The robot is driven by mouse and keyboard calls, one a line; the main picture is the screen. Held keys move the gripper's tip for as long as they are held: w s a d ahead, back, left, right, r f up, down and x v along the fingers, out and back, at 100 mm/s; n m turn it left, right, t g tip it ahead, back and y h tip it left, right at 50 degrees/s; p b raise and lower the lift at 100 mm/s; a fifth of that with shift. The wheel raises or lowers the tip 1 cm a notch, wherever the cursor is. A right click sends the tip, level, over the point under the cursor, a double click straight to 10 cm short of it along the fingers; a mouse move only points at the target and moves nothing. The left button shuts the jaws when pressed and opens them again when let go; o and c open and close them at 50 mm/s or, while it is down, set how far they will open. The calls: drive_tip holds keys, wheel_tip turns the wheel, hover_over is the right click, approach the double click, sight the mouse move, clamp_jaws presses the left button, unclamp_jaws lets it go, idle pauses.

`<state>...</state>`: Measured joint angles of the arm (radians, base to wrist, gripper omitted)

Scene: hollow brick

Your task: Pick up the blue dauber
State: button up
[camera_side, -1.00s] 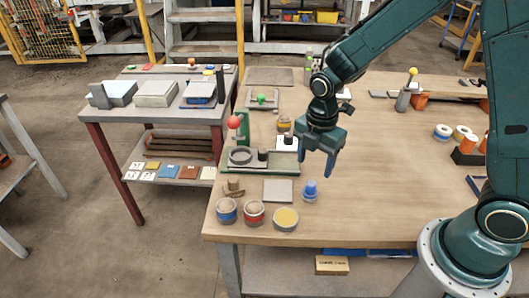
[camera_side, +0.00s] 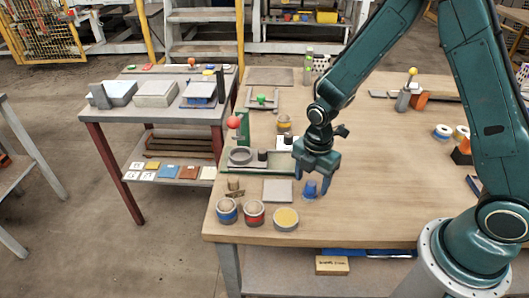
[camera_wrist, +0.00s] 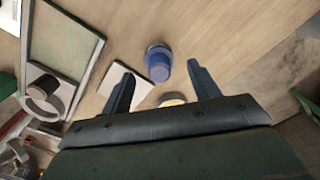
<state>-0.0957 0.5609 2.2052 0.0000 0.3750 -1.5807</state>
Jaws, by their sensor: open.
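The blue dauber (camera_side: 310,188) stands upright on the wooden workbench near its front edge, to the right of a square grey plate. In the wrist view the dauber (camera_wrist: 158,62) shows just beyond the fingertips, roughly midway between them. My gripper (camera_side: 312,192) is open and low over the bench, with its fingers on either side of the dauber in the side view. In the wrist view the two fingers of my gripper (camera_wrist: 160,75) are spread apart with nothing held between them. Whether a finger touches the dauber cannot be told.
A square grey plate (camera_side: 278,191) lies left of the dauber. Round pots with a blue band (camera_side: 227,211) and a red band (camera_side: 253,213) and a yellow-topped tin (camera_side: 286,218) stand in front. A green-edged fixture (camera_side: 245,160) is behind. The bench right of the dauber is clear.

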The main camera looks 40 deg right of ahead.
sight(311, 182)
drive_tip(key=shift+d+f, duration=0.1)
drive_tip(key=shift+f, duration=1.95)
drive_tip(key=c, duration=1)
